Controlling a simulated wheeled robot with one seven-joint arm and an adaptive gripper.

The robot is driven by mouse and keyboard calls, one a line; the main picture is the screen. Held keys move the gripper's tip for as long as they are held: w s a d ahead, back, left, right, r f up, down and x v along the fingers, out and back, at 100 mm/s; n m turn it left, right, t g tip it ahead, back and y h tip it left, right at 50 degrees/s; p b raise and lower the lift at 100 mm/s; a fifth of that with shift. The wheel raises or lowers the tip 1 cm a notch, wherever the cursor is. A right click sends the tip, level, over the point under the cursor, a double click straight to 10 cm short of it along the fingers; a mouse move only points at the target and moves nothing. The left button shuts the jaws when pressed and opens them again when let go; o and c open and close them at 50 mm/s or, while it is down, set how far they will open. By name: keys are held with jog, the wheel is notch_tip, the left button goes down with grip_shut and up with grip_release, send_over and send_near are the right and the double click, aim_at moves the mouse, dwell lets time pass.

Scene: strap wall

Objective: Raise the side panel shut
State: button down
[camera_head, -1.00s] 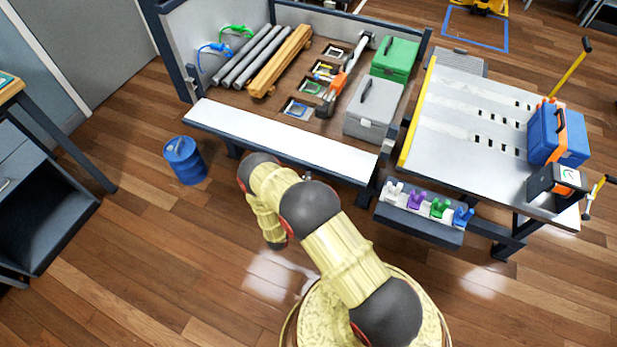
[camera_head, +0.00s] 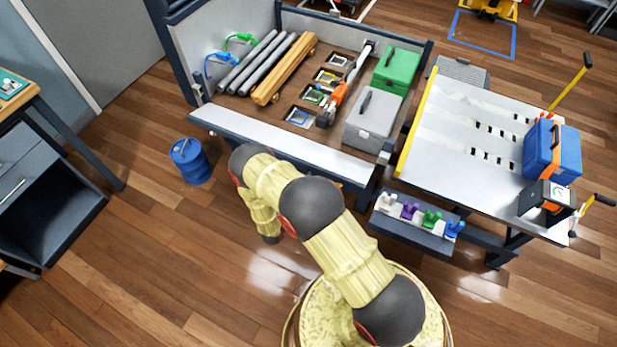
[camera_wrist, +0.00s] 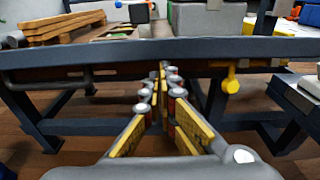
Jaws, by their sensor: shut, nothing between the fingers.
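The side panel (camera_head: 285,138) is a long white board with a dark frame along the near side of the cargo bed. It is folded outward, its white inner face upward. In the wrist view its dark edge rail (camera_wrist: 140,50) crosses the picture, with a yellow latch (camera_wrist: 231,78) hanging at the right. My gripper (camera_wrist: 163,72) is shut and empty, its fingertips close to the underside of the rail; whether they touch is unclear. In the head view my gripper is hidden behind my arm.
The bed holds grey pipes (camera_head: 258,62), timber beams (camera_head: 286,70), a grey case (camera_head: 370,122) and a green case (camera_head: 397,70). A blue drum (camera_head: 190,160) stands left on the floor. A workbench (camera_head: 470,120) and a rack of coloured clips (camera_head: 418,222) stand to the right.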

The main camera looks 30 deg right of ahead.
aim_at(308, 163)
jog(key=r+y+p, duration=0.1)
jog(key=r+p, duration=0.1)
jog(key=w+d+r+g+y+p, duration=0.1)
jog(key=r+p, duration=0.2)
jog(key=r+g+y+p, duration=0.1)
jog(key=r+p, duration=0.1)
jog(key=r, duration=0.1)
jog(key=shift+w+d+r, duration=0.1)
jog(key=shift+w+d, duration=0.2)
jog(key=shift+d, duration=0.1)
jog(key=d+r+y+p, duration=0.1)
jog(key=w+d+r+g+y+p, duration=0.2)
jog(key=r+p, duration=0.1)
jog(key=shift+w+d+r+g+y+p, duration=0.25)
jog(key=shift+w+d+r+g+y, duration=0.1)
jog(key=shift+d+g+y, duration=0.15)
jog(key=shift+w+d+r+g+y+p, duration=0.2)
jog(key=shift+w+d+g+y+p, duration=0.1)
jog(key=shift+d+g+y, duration=0.15)
jog(key=shift+s+f, duration=0.2)
